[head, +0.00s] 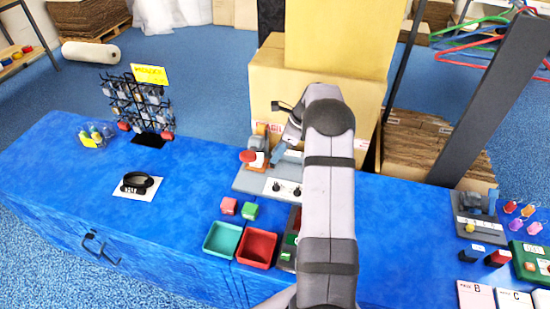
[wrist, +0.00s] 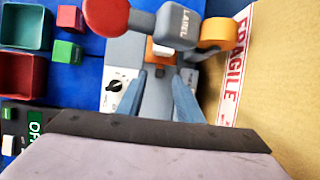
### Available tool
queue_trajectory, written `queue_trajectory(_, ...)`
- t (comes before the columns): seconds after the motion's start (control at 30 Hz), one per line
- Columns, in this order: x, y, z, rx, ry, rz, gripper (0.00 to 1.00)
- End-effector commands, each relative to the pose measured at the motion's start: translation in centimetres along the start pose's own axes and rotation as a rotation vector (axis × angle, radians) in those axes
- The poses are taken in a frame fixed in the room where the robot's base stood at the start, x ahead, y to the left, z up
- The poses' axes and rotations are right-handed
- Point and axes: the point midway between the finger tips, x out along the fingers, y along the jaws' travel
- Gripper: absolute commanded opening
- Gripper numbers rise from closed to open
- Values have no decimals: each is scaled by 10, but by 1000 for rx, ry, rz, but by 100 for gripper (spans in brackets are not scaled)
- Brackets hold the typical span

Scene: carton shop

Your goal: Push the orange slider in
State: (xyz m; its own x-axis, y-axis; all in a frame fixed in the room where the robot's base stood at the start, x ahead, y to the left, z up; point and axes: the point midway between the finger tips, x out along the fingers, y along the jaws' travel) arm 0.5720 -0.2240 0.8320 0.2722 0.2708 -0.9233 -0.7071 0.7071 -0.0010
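A small orange piece (wrist: 153,49), which looks like the slider, shows partly in the wrist view beyond my fingertips, on a grey machine. The grey block marked LABEL and nearby parts hide some of it, so how far it stands out cannot be told. My gripper (wrist: 158,82) is open, its two blue-grey fingers apart with nothing seen between them. The fingers point toward the orange piece; whether they touch it cannot be told. In the head view my gripper (head: 279,153) is over the grey machine (head: 258,184), just right of its red knob (head: 248,156).
A large carton (head: 330,105) stands close behind the machine. An orange roll (wrist: 215,33) and a dial (wrist: 114,86) are near the fingers. Teal (head: 222,240) and red (head: 257,248) trays lie in front.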

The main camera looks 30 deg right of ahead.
Motion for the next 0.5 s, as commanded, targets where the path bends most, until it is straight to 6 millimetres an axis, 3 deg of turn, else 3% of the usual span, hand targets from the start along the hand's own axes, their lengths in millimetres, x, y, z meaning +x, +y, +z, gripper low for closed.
queue_trajectory(0.2,-19,0,0,1,-1,0,33)
queue_trajectory(0.5,-22,0,0,0,-1,1,33)
